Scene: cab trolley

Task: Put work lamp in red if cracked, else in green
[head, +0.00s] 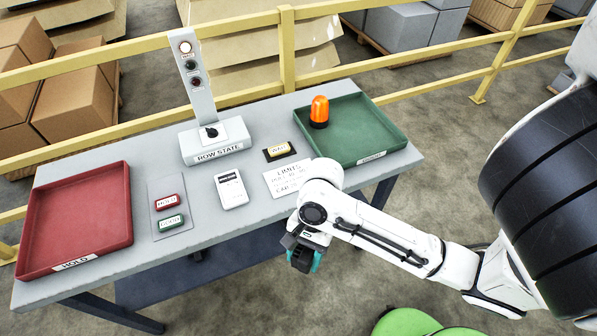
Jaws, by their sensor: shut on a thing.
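My gripper (303,248) hangs in front of the table's near edge, pointing down. It is shut on a small teal and dark thing, which I take to be the work lamp (317,262). The gripper hides most of it, so I cannot tell whether it is cracked. The red tray (128,205), labelled HOLD, is at the table's left end and is empty. The green tray (385,137) is at the right end, with a label on its front wall. An orange beacon lamp (319,112) stands upright in its left part.
A yellow railing (400,94) runs behind.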

